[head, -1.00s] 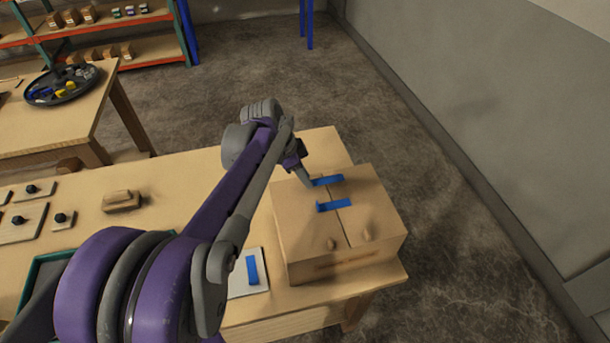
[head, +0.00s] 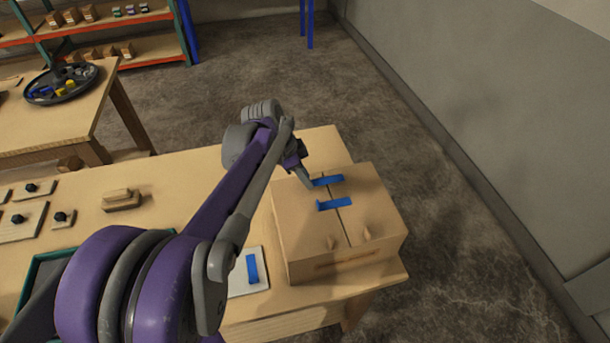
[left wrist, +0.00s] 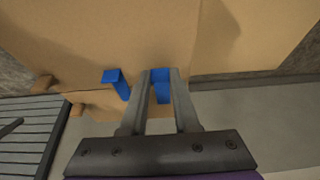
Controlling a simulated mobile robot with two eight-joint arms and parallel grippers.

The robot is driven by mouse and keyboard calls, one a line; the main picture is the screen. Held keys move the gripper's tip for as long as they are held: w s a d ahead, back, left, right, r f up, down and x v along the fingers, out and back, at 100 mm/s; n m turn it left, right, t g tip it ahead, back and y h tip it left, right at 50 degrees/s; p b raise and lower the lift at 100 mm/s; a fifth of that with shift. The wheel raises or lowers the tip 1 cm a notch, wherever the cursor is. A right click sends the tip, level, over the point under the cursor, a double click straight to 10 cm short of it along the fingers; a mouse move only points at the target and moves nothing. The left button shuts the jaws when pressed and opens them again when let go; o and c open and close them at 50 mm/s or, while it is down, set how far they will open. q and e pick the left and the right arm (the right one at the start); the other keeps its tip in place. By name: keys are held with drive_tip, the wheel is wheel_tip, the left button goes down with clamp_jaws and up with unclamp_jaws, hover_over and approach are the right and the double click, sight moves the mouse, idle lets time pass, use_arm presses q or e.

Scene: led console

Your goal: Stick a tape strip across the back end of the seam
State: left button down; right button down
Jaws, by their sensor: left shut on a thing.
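A cardboard box (head: 302,228) stands at the table's right end, with a seam between its top flaps. One blue tape strip (head: 330,204) lies across the middle of the seam; a blue strip also shows in the left wrist view (left wrist: 113,77). A second blue tape strip (head: 329,181) lies across the seam nearer the back edge. My left gripper (head: 308,184) is shut on the left end of this back strip, at the box top. In the left wrist view the strip (left wrist: 161,92) shows between the fingers. My right gripper is out of view.
A white card (head: 262,286) with another blue strip (head: 252,269) lies left of the box. A wooden block (head: 121,201) and small boards with dark knobs (head: 22,222) lie further left. A round dark tray (head: 62,82) sits on another table. A wall runs along the right.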

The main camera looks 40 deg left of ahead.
use_arm(q)
drive_tip(key=shift+f+b, duration=0.3)
drive_tip(key=shift+f, duration=0.35)
idle(1.3)
drive_tip(key=c, duration=0.6)
unclamp_jaws()
drive_tip(key=v, duration=1.1)
drive_tip(key=shift+p, duration=0.3)
drive_tip(key=shift+f, duration=0.1)
